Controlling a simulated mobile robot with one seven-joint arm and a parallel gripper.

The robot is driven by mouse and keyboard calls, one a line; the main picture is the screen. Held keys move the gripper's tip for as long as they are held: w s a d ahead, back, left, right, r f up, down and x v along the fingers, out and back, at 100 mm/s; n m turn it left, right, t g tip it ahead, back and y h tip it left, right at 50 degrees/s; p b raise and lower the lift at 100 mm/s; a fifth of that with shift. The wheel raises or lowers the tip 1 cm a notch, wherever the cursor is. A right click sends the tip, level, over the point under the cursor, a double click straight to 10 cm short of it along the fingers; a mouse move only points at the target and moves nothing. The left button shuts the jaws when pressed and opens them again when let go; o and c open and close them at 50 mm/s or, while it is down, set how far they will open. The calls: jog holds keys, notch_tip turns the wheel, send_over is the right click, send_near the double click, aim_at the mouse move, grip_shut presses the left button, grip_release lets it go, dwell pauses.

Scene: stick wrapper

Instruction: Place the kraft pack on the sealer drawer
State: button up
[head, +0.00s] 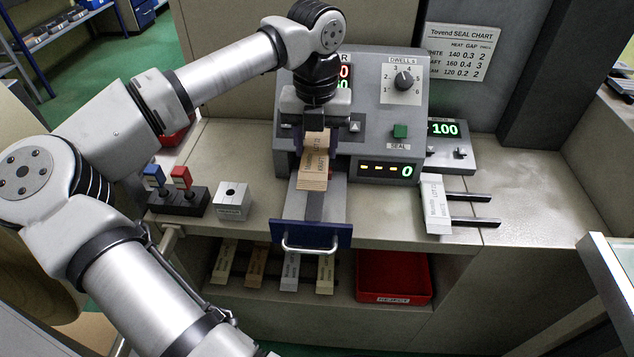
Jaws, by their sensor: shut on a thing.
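The sealer drawer (313,208) is pulled out of the grey sealer (350,100), with a blue front (290,236) and a silver handle. The pack is above the rear of the drawer in the picture. I cannot tell whether it touches the drawer. My gripper and wrist hide part of the sealer's face and its opening.
A white pack (436,207) lies across two dark rails (475,222) at right. Blue and red levers (178,195) and a small grey block (232,201) stand left of the drawer. Below are several packs on a shelf (270,268) and a red bin (394,277).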

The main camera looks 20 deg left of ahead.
aim_at(316, 193)
notch_tip(316, 193, down, 10)
jog(key=b, duration=0.4)
jog(key=shift+r, duration=0.15)
jog(key=shift+s+b, duration=0.1)
jog(key=shift+b, duration=0.2)
jog(key=shift+f, duration=0.25)
jog(key=o, duration=0.9)
jog(key=shift+r, duration=0.1)
jog(key=shift+o, duration=0.3)
jog(key=shift+r, duration=0.1)
notch_tip(316, 193, up, 12)
jog(key=shift+d+r+b, duration=0.1)
jog(key=shift+b, duration=0.75)
